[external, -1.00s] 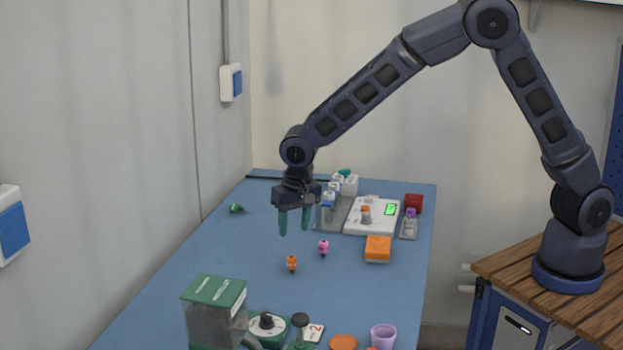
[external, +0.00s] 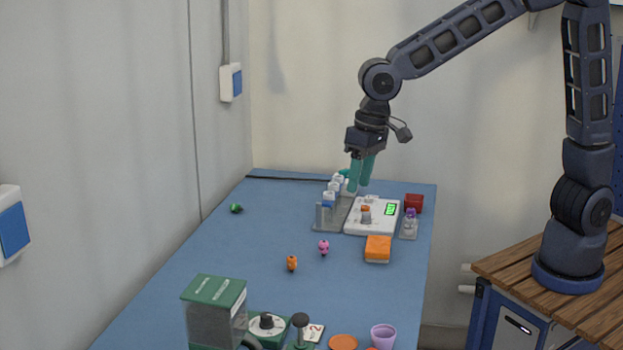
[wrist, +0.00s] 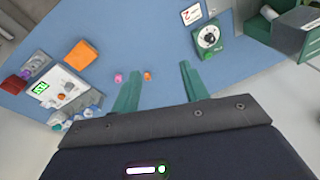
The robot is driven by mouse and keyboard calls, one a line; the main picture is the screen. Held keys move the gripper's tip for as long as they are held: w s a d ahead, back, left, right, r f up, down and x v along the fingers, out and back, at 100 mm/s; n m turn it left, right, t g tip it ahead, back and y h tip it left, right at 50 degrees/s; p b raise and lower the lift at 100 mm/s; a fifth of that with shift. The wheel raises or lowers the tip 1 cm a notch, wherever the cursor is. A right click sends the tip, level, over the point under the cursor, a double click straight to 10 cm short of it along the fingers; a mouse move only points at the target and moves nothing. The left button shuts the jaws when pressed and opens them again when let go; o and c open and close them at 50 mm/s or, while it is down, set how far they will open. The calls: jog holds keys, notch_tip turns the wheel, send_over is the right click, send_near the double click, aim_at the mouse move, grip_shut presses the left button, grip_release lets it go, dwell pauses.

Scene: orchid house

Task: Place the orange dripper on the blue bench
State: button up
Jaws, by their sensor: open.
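The orange dripper (external: 291,263) is a small piece with a dark lower end, resting on the blue bench (external: 200,275) left of the middle. It also shows in the wrist view (wrist: 147,76), on the bench beyond the space between my fingers. My gripper (external: 358,188) has green fingers, is open and empty, and hangs above the back of the bench, behind and to the right of the orange dripper and well apart from it. Its fingers also show in the wrist view (wrist: 159,69).
A pink dripper (external: 323,247) stands close to the orange one; a green piece (external: 236,208) lies at the back left. A white scale (external: 371,217), small bottles (external: 329,200) and an orange block (external: 378,249) are back right. A green-lidded container (external: 215,310) stands in front.

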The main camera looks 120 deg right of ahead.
jog(key=s+a+r+n+t, duration=0.1)
jog(key=s+a+r+n, duration=0.6)
jog(key=s+a, duration=0.7)
jog(key=s+a+r+n+t, duration=0.1)
jog(key=s+a+n, duration=0.4)
jog(key=s+a, duration=0.5)
jog(key=s, duration=0.3)
jog(key=shift+s+t, duration=0.25)
jog(key=shift+t, duration=0.05)
